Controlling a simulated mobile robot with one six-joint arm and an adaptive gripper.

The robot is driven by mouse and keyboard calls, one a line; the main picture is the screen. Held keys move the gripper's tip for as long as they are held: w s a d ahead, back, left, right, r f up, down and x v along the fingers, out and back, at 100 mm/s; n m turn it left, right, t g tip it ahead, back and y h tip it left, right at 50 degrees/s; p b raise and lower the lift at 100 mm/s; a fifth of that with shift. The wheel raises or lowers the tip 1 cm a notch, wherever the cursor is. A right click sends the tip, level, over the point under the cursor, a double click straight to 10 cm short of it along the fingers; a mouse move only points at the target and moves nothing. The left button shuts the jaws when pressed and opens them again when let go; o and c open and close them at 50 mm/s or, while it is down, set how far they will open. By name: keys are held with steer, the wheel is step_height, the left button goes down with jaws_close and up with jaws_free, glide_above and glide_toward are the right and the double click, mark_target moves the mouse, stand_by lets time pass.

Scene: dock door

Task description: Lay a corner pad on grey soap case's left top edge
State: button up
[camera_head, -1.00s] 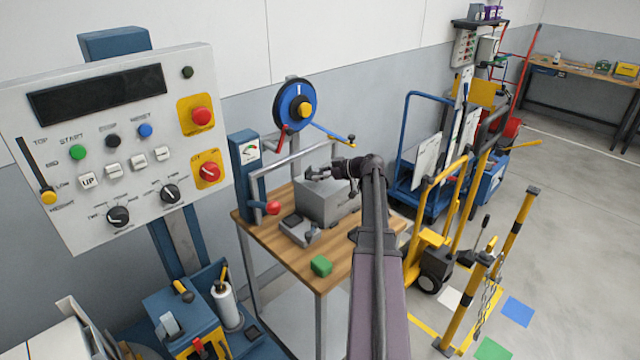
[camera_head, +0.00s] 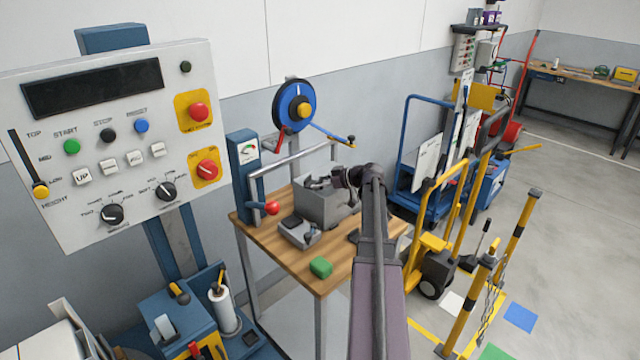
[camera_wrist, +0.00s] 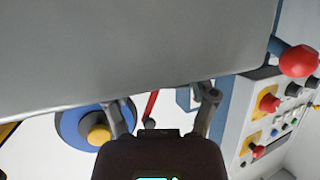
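The grey case (camera_head: 322,207) stands on the wooden table, and its plain grey side fills the upper part of the wrist view (camera_wrist: 130,50). My gripper (camera_head: 314,183) is low at the case's top in the head view. In the wrist view my gripper (camera_wrist: 160,100) has its two fingers spread apart, tips at the lower edge of the grey surface, with nothing visible between them. Contact with the case cannot be told. I cannot make out a corner pad on the case's edge. My wrist hides part of the case's top.
A bent grey tube and red ball knob (camera_head: 271,208) stand close left of the case. A blue reel (camera_head: 294,105) hangs behind.

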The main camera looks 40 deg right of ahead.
steer(key=shift+o, duration=0.7)
steer(key=shift+r, duration=0.2)
steer(key=shift+s+d+r+p, duration=0.1)
steer(key=shift+s+r+p, duration=0.1)
steer(key=shift+p, duration=0.15)
steer(key=p+v, duration=0.4)
steer(key=v, duration=0.7)
steer(key=shift+s+d+r, duration=0.1)
steer(key=shift+s, duration=0.05)
